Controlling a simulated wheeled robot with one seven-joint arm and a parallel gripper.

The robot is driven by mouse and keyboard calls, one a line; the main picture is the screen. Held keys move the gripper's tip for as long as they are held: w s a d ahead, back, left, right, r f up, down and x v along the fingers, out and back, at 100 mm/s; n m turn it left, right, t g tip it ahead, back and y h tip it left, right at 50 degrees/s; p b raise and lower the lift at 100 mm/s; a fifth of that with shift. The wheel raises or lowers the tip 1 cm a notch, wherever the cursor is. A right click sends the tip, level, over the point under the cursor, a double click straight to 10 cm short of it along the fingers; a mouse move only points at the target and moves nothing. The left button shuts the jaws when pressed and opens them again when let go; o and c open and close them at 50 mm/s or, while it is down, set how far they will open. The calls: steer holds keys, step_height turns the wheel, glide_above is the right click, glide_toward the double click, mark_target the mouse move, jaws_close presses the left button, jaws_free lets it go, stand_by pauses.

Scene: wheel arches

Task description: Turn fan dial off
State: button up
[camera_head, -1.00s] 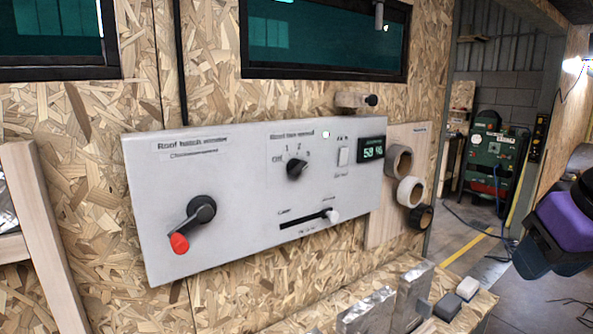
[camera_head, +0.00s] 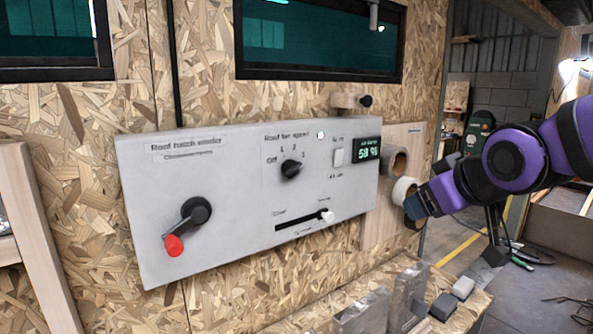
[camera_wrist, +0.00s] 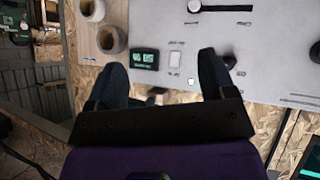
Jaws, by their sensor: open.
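The fan dial (camera_head: 290,169) is a black knob on the grey-white control panel (camera_head: 235,215), under the "Roof fan speed" label with Off, 1, 2 and 3 around it. Its pointer appears turned away from Off, toward the right, but the exact setting is unclear. My gripper (camera_head: 418,203) is right of the panel, in front of the wooden rings and well apart from the dial. In the wrist view, my gripper (camera_wrist: 162,70) has its fingers spread and empty. The panel shows upside down there, and the dial (camera_wrist: 229,61) is partly hidden beside the right finger.
The panel also bears a red-tipped crank (camera_head: 187,226), a slider (camera_head: 305,220), a switch (camera_head: 338,157) and a digital display (camera_head: 367,149). Rings (camera_head: 403,188) stick out at its right. Metal blocks (camera_head: 405,295) stand on the ledge below. Space before the panel is clear.

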steer(key=w+a+n+t+y, duration=0.3)
steer(key=w+a+n, duration=0.1)
steer(key=w+a, duration=0.35)
steer(key=n+t+y, duration=0.2)
steer(key=n+y, duration=0.2)
steer(key=y, duration=0.1)
glide_toward(296, 170)
steer(key=x, duration=1)
steer(key=shift+w+a, duration=0.2)
steer(key=shift+w, duration=0.1)
steer(key=shift+c, duration=0.2)
steer(key=c, duration=0.9)
